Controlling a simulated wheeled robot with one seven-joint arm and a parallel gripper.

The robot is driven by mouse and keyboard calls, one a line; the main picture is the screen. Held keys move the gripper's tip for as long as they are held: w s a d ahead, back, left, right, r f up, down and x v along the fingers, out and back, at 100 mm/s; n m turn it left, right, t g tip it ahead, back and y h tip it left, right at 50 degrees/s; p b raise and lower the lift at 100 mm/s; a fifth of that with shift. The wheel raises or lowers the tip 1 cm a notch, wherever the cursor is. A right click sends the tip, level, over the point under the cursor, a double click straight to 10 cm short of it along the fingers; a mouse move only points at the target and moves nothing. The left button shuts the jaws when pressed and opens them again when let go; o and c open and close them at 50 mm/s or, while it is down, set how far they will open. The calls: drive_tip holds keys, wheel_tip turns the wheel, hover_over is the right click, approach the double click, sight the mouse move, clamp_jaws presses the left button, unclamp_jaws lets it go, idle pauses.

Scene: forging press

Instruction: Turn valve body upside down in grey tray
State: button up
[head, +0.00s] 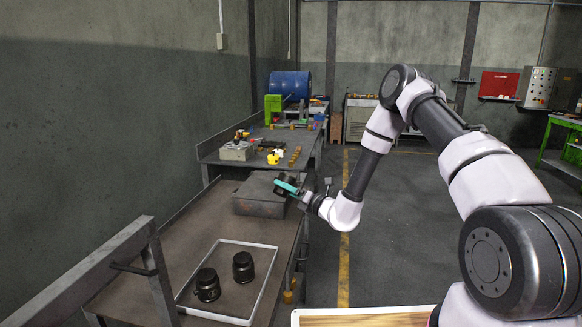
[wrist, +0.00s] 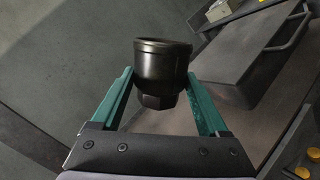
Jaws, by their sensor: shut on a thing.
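My gripper (head: 288,186) is shut on a black valve body (wrist: 162,68), above the bench near the grey steel block. In the wrist view the valve body sits between the two teal fingers of my gripper (wrist: 163,90), its wide round rim away from the palm and its hexagonal end towards the palm. In the head view the held part is small and partly hidden by the fingers. The grey tray (head: 262,286) with a pale rim lies on the near bench. Two similar black parts stand in it, one at left (head: 207,286) and one at right (head: 243,267).
The grey steel block (head: 258,202) stands on the bench below my gripper; its handle (wrist: 290,38) shows in the wrist view. A farther bench (head: 290,139) holds small yellow and brass parts. A blue drum (head: 289,84) is at the back. The floor at right is open.

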drive_tip(key=m, duration=0.7)
drive_tip(key=shift+t+h, duration=0.3)
drive_tip(key=shift+h, duration=0.1)
drive_tip(key=m, duration=0.2)
drive_tip(key=shift+m, duration=0.3)
drive_tip(key=m, duration=0.4)
drive_tip(key=shift+d+h, duration=0.1)
drive_tip(key=shift+h, duration=0.2)
drive_tip(key=m, duration=0.5)
drive_tip(key=shift+m, duration=0.3)
drive_tip(key=shift+t, duration=0.3)
